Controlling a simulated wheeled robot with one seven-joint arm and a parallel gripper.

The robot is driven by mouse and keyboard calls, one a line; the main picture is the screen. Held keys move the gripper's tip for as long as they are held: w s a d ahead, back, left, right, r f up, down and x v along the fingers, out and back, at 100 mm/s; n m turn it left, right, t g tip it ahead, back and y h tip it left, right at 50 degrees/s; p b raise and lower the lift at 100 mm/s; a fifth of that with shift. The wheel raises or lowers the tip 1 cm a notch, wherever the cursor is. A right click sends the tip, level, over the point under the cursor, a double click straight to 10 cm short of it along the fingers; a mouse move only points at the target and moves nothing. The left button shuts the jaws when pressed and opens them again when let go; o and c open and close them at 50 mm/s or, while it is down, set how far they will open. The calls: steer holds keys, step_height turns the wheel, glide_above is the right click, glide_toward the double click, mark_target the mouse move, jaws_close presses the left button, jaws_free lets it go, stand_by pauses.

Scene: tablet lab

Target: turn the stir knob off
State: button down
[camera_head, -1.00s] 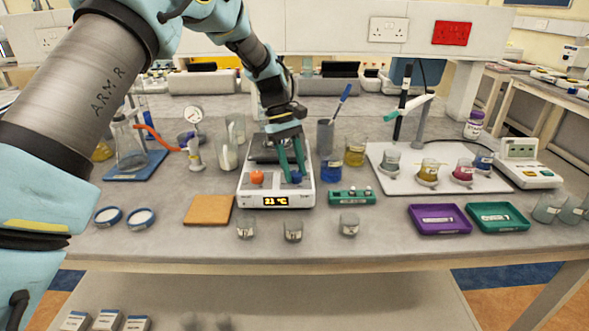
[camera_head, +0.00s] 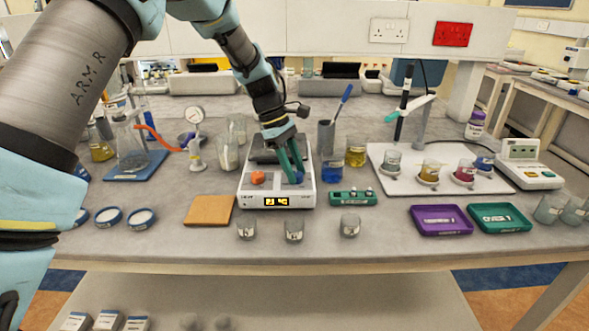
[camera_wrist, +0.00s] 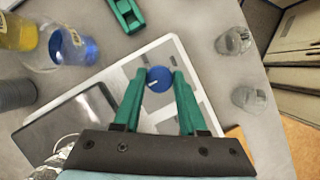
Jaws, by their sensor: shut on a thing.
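The hotplate stirrer (camera_head: 250,200) is a white unit with a dark top plate, standing mid-bench in the head view. Its front has a lit display (camera_head: 276,201), an orange knob (camera_head: 258,178) on the left and a blue knob on the right. In the wrist view the blue knob (camera_wrist: 159,79) with a white mark sits between the green fingertips. My gripper (camera_head: 293,177) reaches down from above and is shut on the blue knob, which the fingers mostly hide in the head view. The gripper also shows in the wrist view (camera_wrist: 158,80).
A green device (camera_head: 352,197) stands close right of the stirrer. A beaker of blue liquid (camera_head: 331,171) and a yellow one (camera_head: 355,156) stand behind it. Small glass beakers (camera_head: 294,231) line the front. An orange-brown square pad (camera_head: 209,210) lies to the left.

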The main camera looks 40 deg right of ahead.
steer(key=shift+c, duration=2.3)
jaws_free()
steer(key=b+v, duration=0.3)
steer(key=v, duration=0.7)
steer(key=shift+r, duration=0.35)
steer(key=shift+w+a, duration=0.1)
